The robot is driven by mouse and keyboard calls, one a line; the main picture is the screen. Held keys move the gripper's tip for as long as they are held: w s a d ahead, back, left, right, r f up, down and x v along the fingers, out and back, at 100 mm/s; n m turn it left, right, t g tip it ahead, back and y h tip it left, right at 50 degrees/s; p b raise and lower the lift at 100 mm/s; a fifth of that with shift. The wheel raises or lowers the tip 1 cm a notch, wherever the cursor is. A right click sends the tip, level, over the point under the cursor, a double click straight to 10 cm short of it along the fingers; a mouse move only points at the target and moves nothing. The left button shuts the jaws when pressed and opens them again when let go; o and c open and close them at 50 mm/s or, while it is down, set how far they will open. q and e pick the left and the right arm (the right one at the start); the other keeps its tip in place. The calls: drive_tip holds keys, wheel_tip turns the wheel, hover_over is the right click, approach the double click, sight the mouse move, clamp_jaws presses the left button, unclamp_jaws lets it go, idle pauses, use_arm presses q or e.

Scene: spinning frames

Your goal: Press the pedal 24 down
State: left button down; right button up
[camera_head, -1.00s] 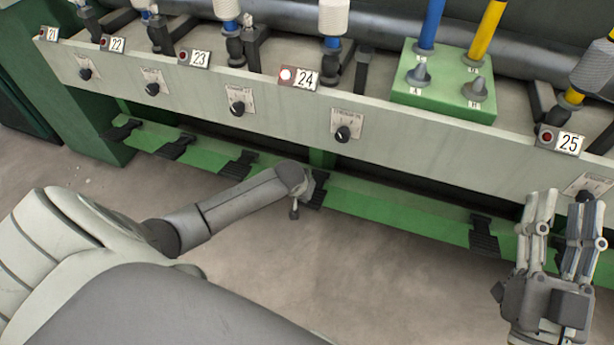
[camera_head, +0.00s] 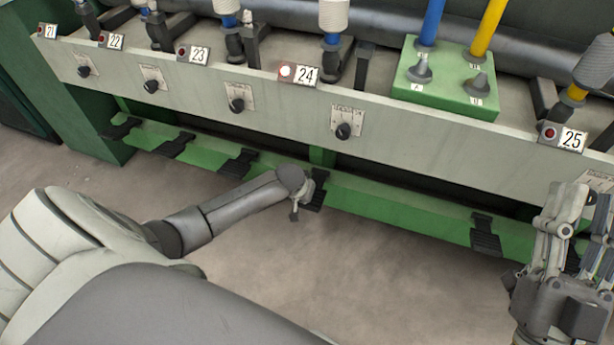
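The number 24 plate (camera_head: 306,75) is on the machine's front panel, with its round lamp (camera_head: 286,71) lit. Below it, on the green rail, is a black ribbed pedal (camera_head: 318,193), apparently pedal 24. My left arm reaches in from the left, and its gripper (camera_head: 295,207) is at the left side of this pedal. Whether it touches the pedal, and whether its fingers are open or shut, I cannot tell. My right gripper (camera_head: 586,215) is at the right edge, partly cut off, with its fingers apart and nothing seen between them.
Other black pedals (camera_head: 238,163) stand along the green rail (camera_head: 400,210), one of them (camera_head: 485,236) to the right. Black knobs (camera_head: 343,131) stick out from the panel above. The floor (camera_head: 380,280) in front is clear.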

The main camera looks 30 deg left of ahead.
use_arm(q)
drive_tip(key=shift+f, duration=0.5)
drive_tip(key=shift+s+d+r+p, duration=0.2)
drive_tip(key=shift+s+r+p, duration=0.3)
drive_tip(key=shift+s+p, duration=0.4)
use_arm(e)
drive_tip(key=w+d+f+g+h+p, duration=0.1)
drive_tip(key=w+f+g+h+p, duration=0.15)
drive_tip(key=f+g, duration=1.05)
use_arm(q)
drive_tip(key=s+d+r+p, duration=0.1)
drive_tip(key=s+r+p, duration=0.1)
drive_tip(key=s+p, duration=0.2)
drive_tip(key=shift+s+d+r+p, duration=0.2)
drive_tip(key=shift+s+r+p, duration=0.15)
drive_tip(key=shift+s, duration=0.4)
use_arm(e)
drive_tip(key=s+d+f+m+g+h, duration=0.1)
drive_tip(key=s+d+f+g+h, duration=0.3)
drive_tip(key=s+f, duration=1)
drive_tip(key=s+d+g, duration=0.1)
drive_tip(key=d+g, duration=0.1)
drive_tip(key=g, duration=0.2)
drive_tip(key=shift+s+d+f+g, duration=0.2)
drive_tip(key=shift+f+g, duration=0.1)
drive_tip(key=shift+g, duration=0.1)
